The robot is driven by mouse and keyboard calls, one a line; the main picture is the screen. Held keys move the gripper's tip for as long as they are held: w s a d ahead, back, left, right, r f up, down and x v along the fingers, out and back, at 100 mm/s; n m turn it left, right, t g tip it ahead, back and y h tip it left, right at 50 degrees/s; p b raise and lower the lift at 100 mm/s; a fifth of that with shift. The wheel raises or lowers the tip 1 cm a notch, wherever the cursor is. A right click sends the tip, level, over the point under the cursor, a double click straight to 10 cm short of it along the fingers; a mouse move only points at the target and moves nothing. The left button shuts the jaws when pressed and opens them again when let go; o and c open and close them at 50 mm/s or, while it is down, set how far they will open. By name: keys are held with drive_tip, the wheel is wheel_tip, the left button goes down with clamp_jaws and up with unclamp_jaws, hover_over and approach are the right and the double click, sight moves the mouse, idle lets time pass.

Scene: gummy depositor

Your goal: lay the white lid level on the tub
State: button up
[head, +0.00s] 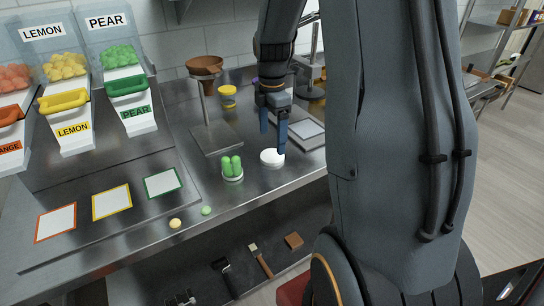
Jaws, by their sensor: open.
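The white lid (271,158) is a round white disc. It appears to lie flat on the steel counter, right of the tub. The small pale tub (232,178) stands upright on the counter with green gummies (232,165) standing up out of it. No lid is on it. My gripper (273,143) points down above the lid with its two blue fingers apart and nothing between them. The right finger's tip overlaps the lid's far right edge in the picture; I cannot tell whether it touches.
A brown funnel on a stand (205,66) rises behind the tub. A scale (307,130) sits right of the gripper. Two loose gummies (206,211) (175,223) lie near the counter's front edge. Fruit bins and coloured-framed cards (163,182) are at left.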

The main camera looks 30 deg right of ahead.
sight(272, 155)
drive_tip(key=shift+f+p, duration=1.15)
drive_tip(key=shift+f, duration=1.9)
drive_tip(key=c, duration=1.1)
drive_tip(key=shift+w+r, duration=0.1)
wheel_tip(272, 155, up, 10)
drive_tip(key=b, duration=0.2)
drive_tip(key=shift+b, duration=0.35)
